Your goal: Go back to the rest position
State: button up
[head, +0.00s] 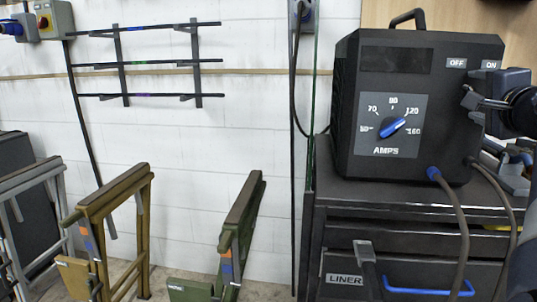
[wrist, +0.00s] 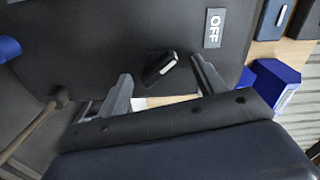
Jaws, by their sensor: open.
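My gripper (head: 470,98) is open at the right front of the black welding machine (head: 345,105) in the head view. In the wrist view my gripper (wrist: 160,72) has its two fingers spread, with a small black switch (wrist: 160,68) showing between them. The switch has a white mark and sits on the machine's dark front. I cannot tell whether the fingers touch it. The OFF label (head: 456,63) and ON label (head: 491,65) are above the gripper in the head view; the OFF label also shows in the wrist view (wrist: 213,28).
The machine stands on a dark drawer cabinet (head: 345,225) with a blue handle (head: 428,292). A blue amps knob (head: 393,128) points up right. Cables (head: 455,205) hang in front.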

jog(key=s+m+p, duration=0.1)
jog(key=m+p, duration=0.1)
jog(key=m, duration=0.1)
jog(key=s+m+p, duration=0.2)
jog(key=m, duration=0.2)
jog(key=s+a+m+p, duration=0.1)
jog(key=m+p, duration=0.2)
jog(key=shift+s+a+f+m, duration=0.1)
jog(key=shift+s+f+m, duration=0.15)
jog(key=shift+m, duration=0.05)
